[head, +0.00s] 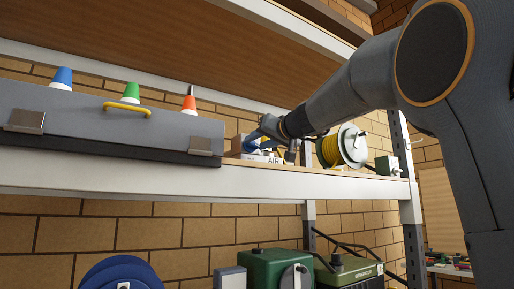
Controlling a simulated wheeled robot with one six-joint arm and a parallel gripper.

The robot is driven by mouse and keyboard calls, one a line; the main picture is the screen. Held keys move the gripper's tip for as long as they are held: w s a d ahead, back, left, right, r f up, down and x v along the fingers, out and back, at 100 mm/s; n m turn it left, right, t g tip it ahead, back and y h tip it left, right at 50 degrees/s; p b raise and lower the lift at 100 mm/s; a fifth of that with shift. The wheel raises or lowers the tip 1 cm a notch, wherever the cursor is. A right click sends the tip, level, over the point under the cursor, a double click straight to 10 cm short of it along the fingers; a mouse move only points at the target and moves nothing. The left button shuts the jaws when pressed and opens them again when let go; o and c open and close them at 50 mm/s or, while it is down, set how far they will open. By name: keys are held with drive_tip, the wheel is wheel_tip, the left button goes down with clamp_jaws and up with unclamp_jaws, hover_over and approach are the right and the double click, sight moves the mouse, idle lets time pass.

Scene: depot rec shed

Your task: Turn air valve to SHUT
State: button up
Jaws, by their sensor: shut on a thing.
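The air valve stands on the metal shelf, behind a white label reading AIR (272,160). Its blue handle (251,145) shows just left of my wrist. My gripper (264,134) reaches in from the right and is shut on the handle. The fingertips are small and partly hidden, so their exact hold is unclear. I cannot read a SHUT mark or tell the handle's exact angle.
A grey toolbox (100,125) with a yellow handle fills the shelf's left; blue, green and orange cones (189,105) show above it. A yellow hose reel (341,148) stands right of the valve. The upper shelf (190,45) hangs overhead. Green machines (275,270) sit below.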

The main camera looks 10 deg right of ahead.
drive_tip(key=m+b, duration=0.1)
drive_tip(key=m, duration=0.2)
drive_tip(key=shift+f+m, duration=0.15)
drive_tip(key=shift+m, duration=0.25)
drive_tip(key=m+b, duration=0.1)
drive_tip(key=m, duration=0.2)
drive_tip(key=shift+d+m, duration=0.1)
drive_tip(key=shift+m, duration=0.2)
drive_tip(key=m, duration=0.3)
drive_tip(key=shift+m, duration=2.1)
drive_tip(key=shift+f, duration=0.1)
drive_tip(key=o, duration=1)
drive_tip(key=shift+o, duration=0.2)
